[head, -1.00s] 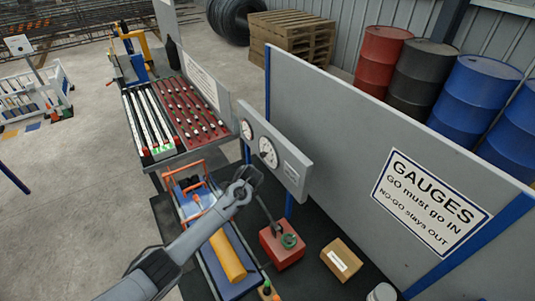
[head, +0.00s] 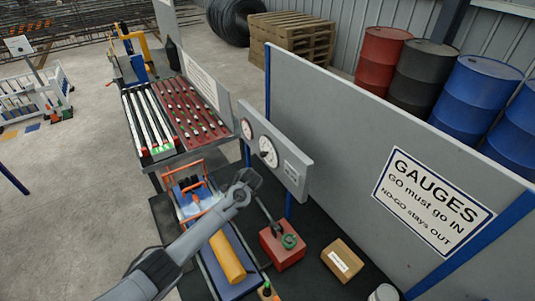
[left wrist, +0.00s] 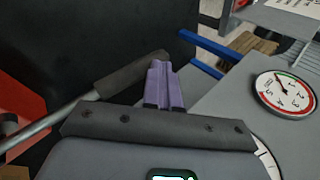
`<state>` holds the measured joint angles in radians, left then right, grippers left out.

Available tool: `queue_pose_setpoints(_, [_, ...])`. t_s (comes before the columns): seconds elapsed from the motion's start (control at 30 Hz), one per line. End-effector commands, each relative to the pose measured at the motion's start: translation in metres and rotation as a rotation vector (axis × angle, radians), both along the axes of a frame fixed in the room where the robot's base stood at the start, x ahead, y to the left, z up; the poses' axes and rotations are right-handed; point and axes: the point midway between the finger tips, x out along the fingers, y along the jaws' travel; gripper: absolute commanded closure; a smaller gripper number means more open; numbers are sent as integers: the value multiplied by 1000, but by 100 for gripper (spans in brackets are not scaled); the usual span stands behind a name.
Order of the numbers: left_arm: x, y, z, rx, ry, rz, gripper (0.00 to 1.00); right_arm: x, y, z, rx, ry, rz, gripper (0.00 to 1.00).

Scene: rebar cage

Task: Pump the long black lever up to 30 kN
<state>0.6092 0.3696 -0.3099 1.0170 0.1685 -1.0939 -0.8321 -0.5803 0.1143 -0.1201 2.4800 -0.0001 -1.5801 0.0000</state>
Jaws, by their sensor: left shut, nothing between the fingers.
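The red pump block (head: 283,246) stands on the dark bench, with a green round knob (head: 289,241) on it. Its long lever (head: 264,210) slants up and to the left toward my left gripper (head: 252,178). In the left wrist view the lever's black grip (left wrist: 122,74) reaches up to the purple fingers of my left gripper (left wrist: 164,82). The fingers are shut and empty, at the grip's end; whether they touch it is unclear. A dial gauge (head: 268,151) is on the grey panel; a white dial (left wrist: 285,93) shows a needle, its value unclear. My right gripper is out of view.
The grey gauge panel (head: 290,170) stands close to the right of my left gripper. A cardboard box (head: 342,260) sits right of the pump. A yellow cylinder (head: 227,257) lies in a blue tray under my left arm. A large sign board (head: 330,130) stands behind.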

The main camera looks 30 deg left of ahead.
Motion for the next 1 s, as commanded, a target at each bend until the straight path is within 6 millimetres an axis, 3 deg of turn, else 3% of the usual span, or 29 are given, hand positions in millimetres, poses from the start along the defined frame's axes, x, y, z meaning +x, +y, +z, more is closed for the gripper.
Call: queue_pose_setpoints(1.0, [0,1,-15,0,2,-1,100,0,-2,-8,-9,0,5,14])
